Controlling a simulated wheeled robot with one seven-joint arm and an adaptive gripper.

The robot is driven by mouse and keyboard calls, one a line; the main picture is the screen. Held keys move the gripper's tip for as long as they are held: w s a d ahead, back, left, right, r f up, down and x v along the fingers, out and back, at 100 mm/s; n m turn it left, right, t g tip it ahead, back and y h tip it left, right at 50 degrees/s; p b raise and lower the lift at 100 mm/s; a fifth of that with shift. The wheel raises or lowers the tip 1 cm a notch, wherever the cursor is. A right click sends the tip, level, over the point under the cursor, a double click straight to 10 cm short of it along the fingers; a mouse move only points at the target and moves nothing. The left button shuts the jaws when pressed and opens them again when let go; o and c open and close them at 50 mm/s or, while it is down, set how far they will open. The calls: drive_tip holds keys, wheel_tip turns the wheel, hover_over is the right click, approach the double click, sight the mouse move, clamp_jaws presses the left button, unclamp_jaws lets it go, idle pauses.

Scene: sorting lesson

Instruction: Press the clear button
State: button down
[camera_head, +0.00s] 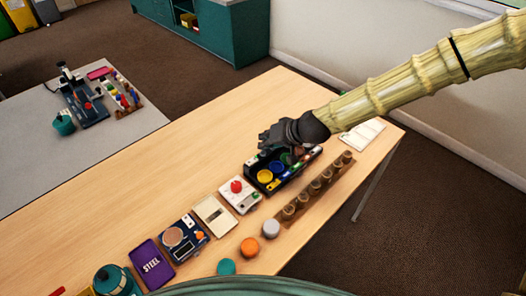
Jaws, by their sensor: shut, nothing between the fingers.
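A white box (246,203) with a round red button (237,186) on top sits on the wooden table. A blue device (186,254) with a copper-coloured disc and a small orange part sits nearer the front. No lettering is legible on either one, so I cannot tell which control is the clear button. My gripper (264,141) is black and shut, with nothing held. It hangs over the far side of a black tray (287,180), beyond the white box and apart from the red button. The gripper and my arm hide part of the tray's far end.
The tray holds yellow, blue and green round pieces. A wooden rack (284,218) with several cylinders runs beside it. The table's left part (130,190) is clear.

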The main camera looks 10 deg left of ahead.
sight(265, 152)
drive_tip(key=shift+r, duration=0.1)
drive_tip(key=shift+r+p, duration=1.6)
drive_tip(key=shift+r, duration=0.8)
